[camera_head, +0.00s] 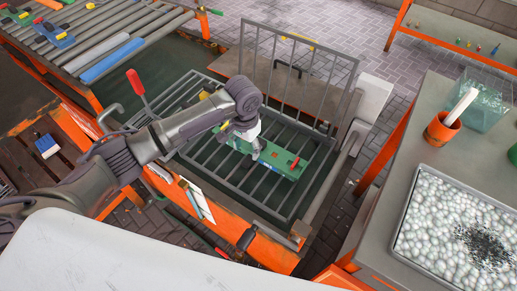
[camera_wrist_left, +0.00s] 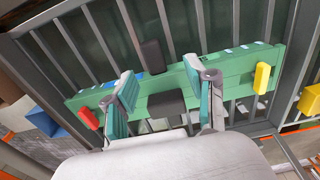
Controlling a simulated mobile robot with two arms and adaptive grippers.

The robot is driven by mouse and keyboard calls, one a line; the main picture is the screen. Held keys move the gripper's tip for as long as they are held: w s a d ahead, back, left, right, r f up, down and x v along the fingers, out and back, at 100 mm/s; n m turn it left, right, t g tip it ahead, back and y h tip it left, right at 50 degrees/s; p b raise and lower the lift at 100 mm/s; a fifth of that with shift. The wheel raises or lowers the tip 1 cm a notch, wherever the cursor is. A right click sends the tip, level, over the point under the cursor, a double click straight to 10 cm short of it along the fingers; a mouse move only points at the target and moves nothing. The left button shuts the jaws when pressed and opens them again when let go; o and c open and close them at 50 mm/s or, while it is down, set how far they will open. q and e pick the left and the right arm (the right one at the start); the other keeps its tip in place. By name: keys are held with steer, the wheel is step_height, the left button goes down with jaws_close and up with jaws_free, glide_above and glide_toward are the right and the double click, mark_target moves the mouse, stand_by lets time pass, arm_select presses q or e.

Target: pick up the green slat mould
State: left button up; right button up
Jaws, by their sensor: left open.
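The green slat mould (camera_head: 282,161) lies on the dark metal grating of a barred bay in the head view. In the left wrist view the mould (camera_wrist_left: 240,75) runs across the picture, with a red tab (camera_wrist_left: 89,118) at its left end and a yellow tab (camera_wrist_left: 262,78) at its right end. My left gripper (camera_head: 250,138) is over the mould's left part. Its two fingers (camera_wrist_left: 165,98) are open, with dark blocks on the mould showing between them. Whether the fingers touch the mould is not clear. My right gripper is not in view.
An upright barred gate (camera_head: 300,65) stands behind the mould. A roller conveyor (camera_head: 110,45) is at upper left. At right, a grey bench bears a tray of white pellets (camera_head: 440,225), an orange cup (camera_head: 441,130) and a clear bin (camera_head: 487,100).

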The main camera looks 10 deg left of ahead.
mark_target(249, 158)
arm_select(q)
steer(key=f, duration=0.5)
steer(key=shift+s+d, duration=0.2)
steer(key=shift+d, duration=0.05)
jaws_close()
steer(key=shift+w+r, duration=0.15)
